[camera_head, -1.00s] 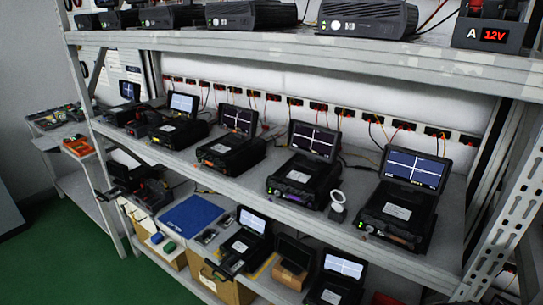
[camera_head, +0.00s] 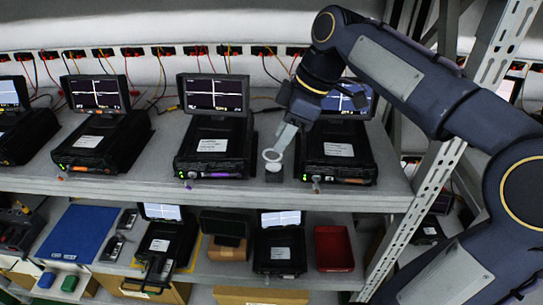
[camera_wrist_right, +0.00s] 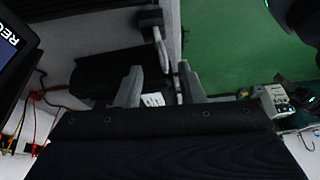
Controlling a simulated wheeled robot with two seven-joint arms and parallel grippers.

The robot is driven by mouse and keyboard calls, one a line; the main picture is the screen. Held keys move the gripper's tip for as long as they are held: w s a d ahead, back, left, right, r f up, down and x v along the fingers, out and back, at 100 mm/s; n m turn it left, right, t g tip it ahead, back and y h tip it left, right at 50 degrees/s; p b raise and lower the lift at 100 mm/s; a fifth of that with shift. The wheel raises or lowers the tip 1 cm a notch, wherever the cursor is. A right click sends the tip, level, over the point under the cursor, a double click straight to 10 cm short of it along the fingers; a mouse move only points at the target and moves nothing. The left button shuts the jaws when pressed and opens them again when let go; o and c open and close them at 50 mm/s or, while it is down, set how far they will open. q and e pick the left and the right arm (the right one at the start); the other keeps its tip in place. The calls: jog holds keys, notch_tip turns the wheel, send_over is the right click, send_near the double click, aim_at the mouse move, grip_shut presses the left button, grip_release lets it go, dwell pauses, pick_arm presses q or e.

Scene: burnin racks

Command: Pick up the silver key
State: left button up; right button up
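A pale ring-shaped piece (camera_head: 272,164) stands upright on a small dark block (camera_head: 273,175) near the front edge of the middle shelf; it is the only thing here that looks like the silver key. My right gripper (camera_head: 282,141) points down just above and behind the ring, and I cannot tell in the head view whether it touches it. In the right wrist view, the two grey fingers of my right gripper (camera_wrist_right: 159,78) stand apart with a gap between them. The ring is not clear there. My left gripper is not in view.
Black testers with raised screens stand close on both sides, one to the left (camera_head: 214,150) and one to the right (camera_head: 338,157). A perforated rack post (camera_head: 440,170) rises at the right. The lower shelf holds a red bin (camera_head: 333,248) and a blue panel (camera_head: 82,234).

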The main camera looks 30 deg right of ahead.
aim_at(269, 161)
jog(key=shift+w+a+f, duration=0.1)
jog(key=shift+w+f, duration=0.05)
jog(key=shift+w, duration=0.15)
jog(key=x, duration=0.7)
jog(key=shift+s+f+p, duration=0.1)
jog(key=shift+f+p, duration=0.15)
jog(key=shift+p, duration=0.1)
grip_shut()
jog(key=shift+s+f, duration=0.1)
dwell(0.7)
